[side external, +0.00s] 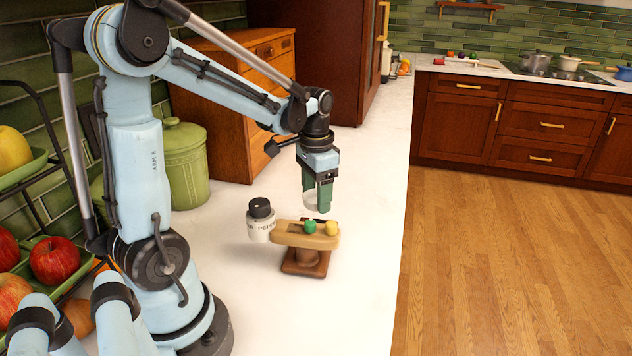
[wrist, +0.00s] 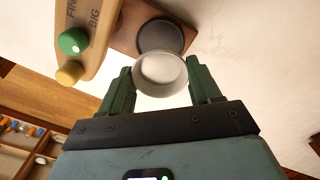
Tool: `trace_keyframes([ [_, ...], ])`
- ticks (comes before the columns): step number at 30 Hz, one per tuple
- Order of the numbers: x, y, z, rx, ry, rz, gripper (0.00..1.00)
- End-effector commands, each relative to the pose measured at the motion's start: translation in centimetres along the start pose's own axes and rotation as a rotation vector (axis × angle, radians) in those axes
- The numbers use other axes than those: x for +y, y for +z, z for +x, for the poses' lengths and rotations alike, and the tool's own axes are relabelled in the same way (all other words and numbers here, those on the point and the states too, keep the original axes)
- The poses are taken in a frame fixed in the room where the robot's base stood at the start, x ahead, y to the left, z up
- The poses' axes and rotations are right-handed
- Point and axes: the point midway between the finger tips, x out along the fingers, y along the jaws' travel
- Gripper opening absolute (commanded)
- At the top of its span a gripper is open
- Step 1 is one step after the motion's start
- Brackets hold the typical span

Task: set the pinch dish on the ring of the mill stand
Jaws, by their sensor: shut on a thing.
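The pinch dish (wrist: 160,74) is a small, pale round dish. My gripper (wrist: 159,68) is shut on it, with one green finger at each side. In the side view my gripper (side external: 317,193) points down and holds the dish (side external: 311,201) above the far side of the mill stand (side external: 305,262). The stand is wooden, with a brown base and a lighter top bar. Its dark round ring (wrist: 161,35) shows just beyond the dish in the wrist view, partly covered by the dish. In the side view the ring is mostly hidden behind the bar.
A pepper mill (side external: 261,220) with a black top is at the stand's left end. A green knob (side external: 310,227) and a yellow knob (side external: 331,229) sit on the bar. A green canister (side external: 183,165) stands farther left.

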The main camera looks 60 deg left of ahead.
Motion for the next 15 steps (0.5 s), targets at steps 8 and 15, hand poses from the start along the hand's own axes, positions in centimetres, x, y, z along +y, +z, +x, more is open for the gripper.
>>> trace_keyframes([
  [8, -0.1, 0.2, 2.1, 0.001, -0.001, 0.001, 0.33],
  [15, -0.1, 0.1, 4.4, 0.002, -0.001, 0.0, 0.33],
])
